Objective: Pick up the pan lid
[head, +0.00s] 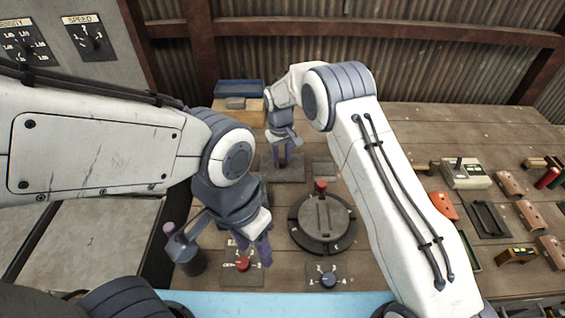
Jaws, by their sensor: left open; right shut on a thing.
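I cannot make out a pan lid with certainty. A round dark disc (307,222) with a raised bar and a red knob (321,186) at its far edge lies in the middle of the table. My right gripper (283,162) points down at a dark square plate (296,175) beyond the disc to the left. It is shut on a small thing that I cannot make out. My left gripper (262,252) is open, left of the disc, near a panel with a red knob (243,264).
A panel with a blue-grey knob (328,280) is near the front. A blue bin (239,88) stands at the back. On the right are a beige box (465,173), an orange piece (443,205), a dark tray (488,219) and several brown blocks.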

